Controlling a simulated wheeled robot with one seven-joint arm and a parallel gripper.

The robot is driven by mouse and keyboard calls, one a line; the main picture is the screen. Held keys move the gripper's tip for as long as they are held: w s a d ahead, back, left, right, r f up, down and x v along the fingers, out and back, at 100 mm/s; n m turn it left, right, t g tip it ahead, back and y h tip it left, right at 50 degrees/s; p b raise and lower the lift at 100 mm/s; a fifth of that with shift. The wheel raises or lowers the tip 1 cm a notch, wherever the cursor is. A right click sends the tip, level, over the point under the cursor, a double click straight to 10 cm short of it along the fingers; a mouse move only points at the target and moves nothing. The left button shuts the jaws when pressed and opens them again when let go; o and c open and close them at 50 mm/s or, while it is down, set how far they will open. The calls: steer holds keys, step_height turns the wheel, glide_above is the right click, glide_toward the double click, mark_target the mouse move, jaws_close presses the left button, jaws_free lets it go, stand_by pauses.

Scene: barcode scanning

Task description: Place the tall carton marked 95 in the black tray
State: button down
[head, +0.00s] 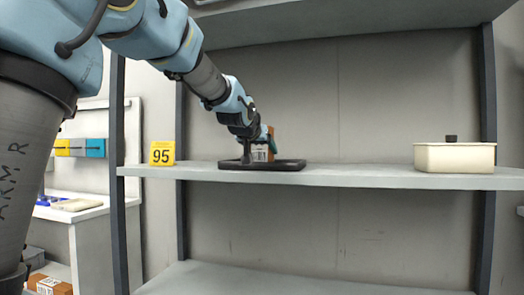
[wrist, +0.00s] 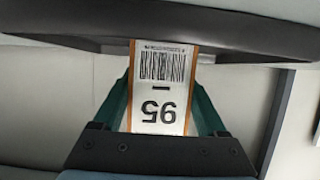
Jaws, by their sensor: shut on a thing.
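The tall carton marked 95 (wrist: 162,90) is orange-brown with a white label, a barcode and an upside-down 95 in the wrist view. My gripper (wrist: 163,82) is shut on it, with a green finger on each side. In the head view the carton (head: 261,154) is upright at the black tray (head: 290,166), within its outline, partly hidden by my gripper (head: 259,141). The tray's dark edge (wrist: 70,38) crosses the top of the wrist view behind the carton. I cannot tell whether the carton's base touches the tray floor.
A cream lidded box (head: 454,158) stands at the shelf's right. The shelf between tray and box is clear. Dark uprights (head: 487,100) and an upper shelf (head: 350,18) frame the space.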

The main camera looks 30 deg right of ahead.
steer(key=shift+r, duration=0.1)
steer(key=shift+f, duration=0.2)
jaws_free()
steer(key=shift+r, duration=0.1)
steer(key=shift+r, duration=0.2)
steer(key=b+v, duration=0.1)
steer(key=v, duration=1.1)
steer(key=shift+b, duration=0.35)
steer(key=shift+f, duration=0.1)
steer(key=shift+a, duration=0.1)
